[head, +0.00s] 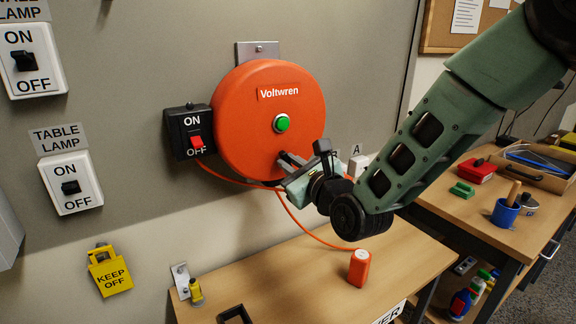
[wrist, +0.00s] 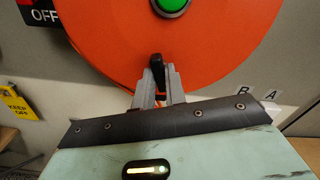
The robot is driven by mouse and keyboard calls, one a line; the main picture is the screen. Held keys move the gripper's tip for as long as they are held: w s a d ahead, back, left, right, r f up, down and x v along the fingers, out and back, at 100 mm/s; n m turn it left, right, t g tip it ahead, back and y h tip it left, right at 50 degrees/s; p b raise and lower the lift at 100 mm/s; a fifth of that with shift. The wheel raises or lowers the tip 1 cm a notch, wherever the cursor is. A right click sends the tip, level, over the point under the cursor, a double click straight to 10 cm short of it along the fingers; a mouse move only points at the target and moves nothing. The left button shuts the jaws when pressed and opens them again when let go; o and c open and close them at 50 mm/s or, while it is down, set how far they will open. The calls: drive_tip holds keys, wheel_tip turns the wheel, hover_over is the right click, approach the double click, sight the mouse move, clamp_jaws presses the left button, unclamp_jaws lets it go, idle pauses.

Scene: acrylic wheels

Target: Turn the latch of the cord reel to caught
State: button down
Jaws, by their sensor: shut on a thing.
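The cord reel (head: 241,121) is a round orange drum marked "Voltwren" with a green button (head: 282,123) at its middle, mounted on the grey panel. It also fills the top of the wrist view (wrist: 225,45). Its latch (wrist: 157,66) is a small black lever low on the drum's face, standing roughly upright in the wrist view. My gripper (head: 284,158) is at the drum's lower right edge in the head view. In the wrist view my gripper's two grey fingers (wrist: 157,80) are shut on the latch from either side. Any latch markings are hidden.
A black box with a red ON/OFF switch (head: 198,142) is left of the reel. An orange cord (head: 295,218) hangs down to an orange block (head: 359,268) on the wooden bench (head: 300,300). A yellow KEEP OFF tag (head: 110,272) hangs at lower left.

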drive_tip(key=m, duration=0.4)
drive_tip(key=shift+f+b, duration=0.1)
drive_tip(key=shift+b, duration=0.25)
drive_tip(key=c, duration=1.3)
unclamp_jaws()
drive_tip(key=shift+v, duration=3.5)
